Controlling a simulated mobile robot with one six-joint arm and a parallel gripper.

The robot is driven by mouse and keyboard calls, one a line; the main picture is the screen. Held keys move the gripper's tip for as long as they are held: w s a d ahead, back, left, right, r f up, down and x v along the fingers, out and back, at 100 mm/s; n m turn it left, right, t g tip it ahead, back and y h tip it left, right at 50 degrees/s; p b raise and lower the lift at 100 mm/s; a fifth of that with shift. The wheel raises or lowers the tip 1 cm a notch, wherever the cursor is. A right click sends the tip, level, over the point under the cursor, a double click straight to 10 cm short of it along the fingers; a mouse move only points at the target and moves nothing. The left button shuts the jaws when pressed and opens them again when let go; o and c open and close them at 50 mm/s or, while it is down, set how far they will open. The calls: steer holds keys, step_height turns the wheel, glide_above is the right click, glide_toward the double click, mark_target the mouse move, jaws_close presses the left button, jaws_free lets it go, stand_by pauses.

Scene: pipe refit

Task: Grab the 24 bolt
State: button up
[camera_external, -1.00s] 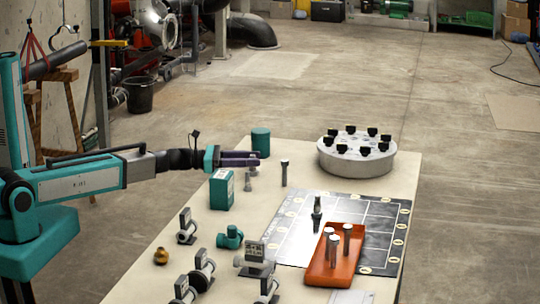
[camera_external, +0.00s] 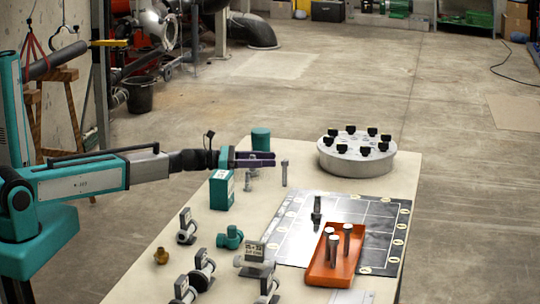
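My gripper (camera_external: 270,159) has purple fingers with a gap between them, and I see nothing held. It is over the far left part of the table, pointing right. One grey bolt (camera_external: 284,173) stands upright just right of the fingertips, apart from them. Another small bolt (camera_external: 248,182) stands below the fingers, with its upper part close to or behind them. More bolts (camera_external: 347,239) stand in the orange tray (camera_external: 318,270). A dark bolt-like piece (camera_external: 316,211) stands on the black mat. No number 24 is readable on any bolt.
A round grey flange (camera_external: 356,160) with black knobs sits at the far right. Several labelled fittings (camera_external: 187,227) and a brass piece (camera_external: 161,256) line the left edge.

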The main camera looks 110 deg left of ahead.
jaws_close()
steer(key=shift+r, duration=0.2)
steer(key=shift+r+p, duration=1.35)
steer(key=shift+r, duration=0.2)
steer(key=shift+s+d+r, duration=0.1)
steer(key=shift+d+r, duration=0.05)
steer(key=s+d, duration=0.6)
steer(key=s+d+r, duration=0.1)
steer(key=s+d, duration=0.2)
steer(key=shift+s+d, duration=0.1)
steer(key=shift+s, duration=0.1)
steer(key=shift+w+r+p, duration=0.1)
steer(key=shift+r+p, duration=0.05)
steer(key=shift+p, duration=1)
steer(key=p, duration=0.7)
steer(key=shift+s+d+r, duration=0.1)
steer(key=shift+s+d, duration=0.05)
steer(key=shift+s, duration=0.05)
